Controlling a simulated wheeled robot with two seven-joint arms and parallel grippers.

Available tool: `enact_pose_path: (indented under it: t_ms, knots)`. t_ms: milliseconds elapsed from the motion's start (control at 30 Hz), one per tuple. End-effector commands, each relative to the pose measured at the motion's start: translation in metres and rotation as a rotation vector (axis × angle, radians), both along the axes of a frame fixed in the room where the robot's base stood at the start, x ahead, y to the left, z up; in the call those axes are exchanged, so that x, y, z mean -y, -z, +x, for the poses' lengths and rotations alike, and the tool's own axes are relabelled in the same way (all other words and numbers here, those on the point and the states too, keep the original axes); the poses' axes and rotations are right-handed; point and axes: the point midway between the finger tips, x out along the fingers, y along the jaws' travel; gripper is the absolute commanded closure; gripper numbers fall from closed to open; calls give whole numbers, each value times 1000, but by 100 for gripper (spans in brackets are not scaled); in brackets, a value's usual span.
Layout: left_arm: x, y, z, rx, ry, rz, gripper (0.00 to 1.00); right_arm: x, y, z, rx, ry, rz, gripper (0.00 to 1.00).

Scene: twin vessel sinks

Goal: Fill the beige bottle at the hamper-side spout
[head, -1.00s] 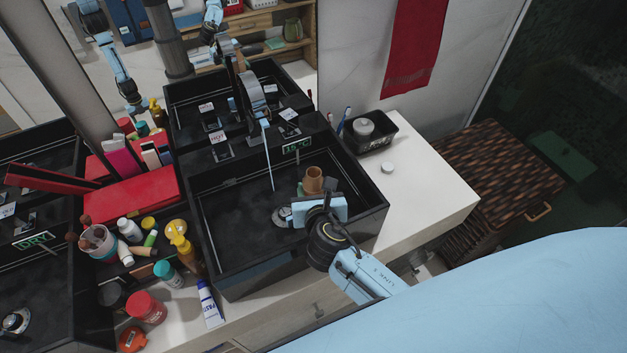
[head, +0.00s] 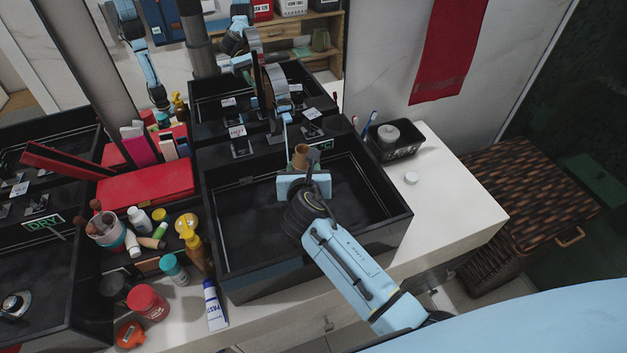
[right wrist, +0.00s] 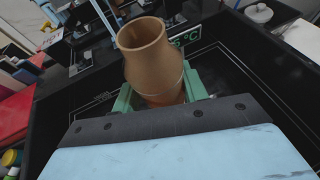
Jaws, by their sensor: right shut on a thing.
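The beige bottle (head: 301,152) is upright with its mouth open and uncapped; it also shows close up in the right wrist view (right wrist: 150,55). My right gripper (head: 304,170) is shut on it, with green finger pads on both sides of its lower body. It holds the bottle over the hamper-side basin (head: 350,190), towards the back wall. The spout (head: 279,95) stands behind and left of the bottle. A thin pale stream (head: 286,132) drops from it, just left of the bottle in the head view. I cannot tell the level inside. My left gripper is not in view.
A black tray (head: 396,148) with a grey round item and a small white cap (head: 411,178) are right of the basin. A yellow pump bottle (head: 194,243) and several toiletries crowd the left. The woven hamper (head: 525,200) stands beyond the counter at right.

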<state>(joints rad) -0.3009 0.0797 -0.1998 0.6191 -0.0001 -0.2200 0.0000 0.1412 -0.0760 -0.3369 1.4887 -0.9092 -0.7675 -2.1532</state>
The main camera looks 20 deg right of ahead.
Motion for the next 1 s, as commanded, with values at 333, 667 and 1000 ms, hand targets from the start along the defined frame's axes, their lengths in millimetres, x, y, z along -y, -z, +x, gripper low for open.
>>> enact_pose_path:
  t_ms: [333,667,1000]
  knots:
    - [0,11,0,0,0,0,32,-16,0,38,2,0,-1,79]
    - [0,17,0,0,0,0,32,-23,-1,55,1,0,1,79]
    - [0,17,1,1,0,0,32,-23,-2,55,1,0,1,79]
